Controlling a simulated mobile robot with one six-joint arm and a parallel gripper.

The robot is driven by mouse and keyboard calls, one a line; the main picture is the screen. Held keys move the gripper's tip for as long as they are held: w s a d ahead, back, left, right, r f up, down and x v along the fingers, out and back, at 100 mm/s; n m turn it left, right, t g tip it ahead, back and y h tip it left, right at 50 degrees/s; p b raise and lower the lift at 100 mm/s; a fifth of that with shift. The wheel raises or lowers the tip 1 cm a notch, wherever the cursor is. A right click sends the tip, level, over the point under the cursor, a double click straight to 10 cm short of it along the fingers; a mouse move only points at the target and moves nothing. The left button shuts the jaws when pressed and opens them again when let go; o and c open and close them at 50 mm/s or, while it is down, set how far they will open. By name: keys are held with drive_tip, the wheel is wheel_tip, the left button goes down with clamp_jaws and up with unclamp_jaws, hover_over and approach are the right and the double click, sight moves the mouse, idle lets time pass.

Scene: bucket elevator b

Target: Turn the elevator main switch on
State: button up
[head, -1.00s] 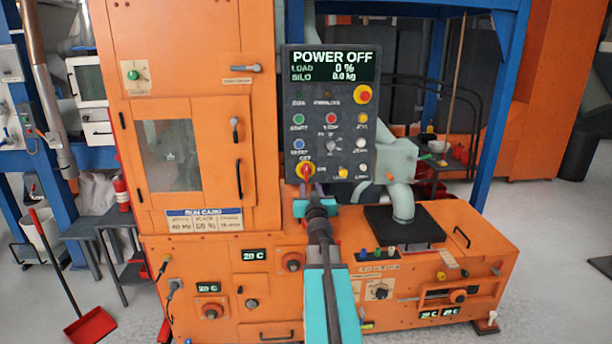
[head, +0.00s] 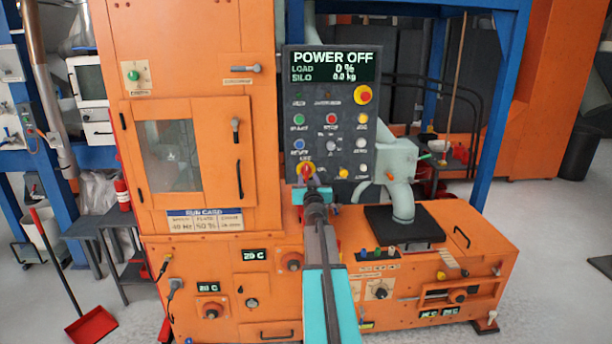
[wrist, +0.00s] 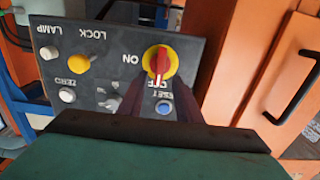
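The main switch (head: 306,170) is a red handle on a yellow disc at the lower left of the dark control panel. The wrist view shows it upside down (wrist: 159,62), with its handle in line with the OFF label and ON marked to the side. The panel display (head: 335,66) reads POWER OFF. My gripper (head: 312,186) is just below and in front of the switch. In the wrist view its two dark fingers (wrist: 159,92) are apart, one toward each side of the handle's lower end. I cannot tell whether they touch it.
Push buttons and small knobs surround the switch, including a blue reset button (wrist: 164,107) close to the fingers. A red emergency button (head: 363,94) is at the panel's upper right. The orange cabinet door (head: 185,150) with its handle stands left of the panel.

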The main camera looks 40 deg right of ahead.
sight(306, 172)
drive_tip(key=shift+x, duration=2.25)
drive_tip(key=shift+c, duration=0.2)
clamp_jaws()
drive_tip(key=shift+w+a, duration=0.1)
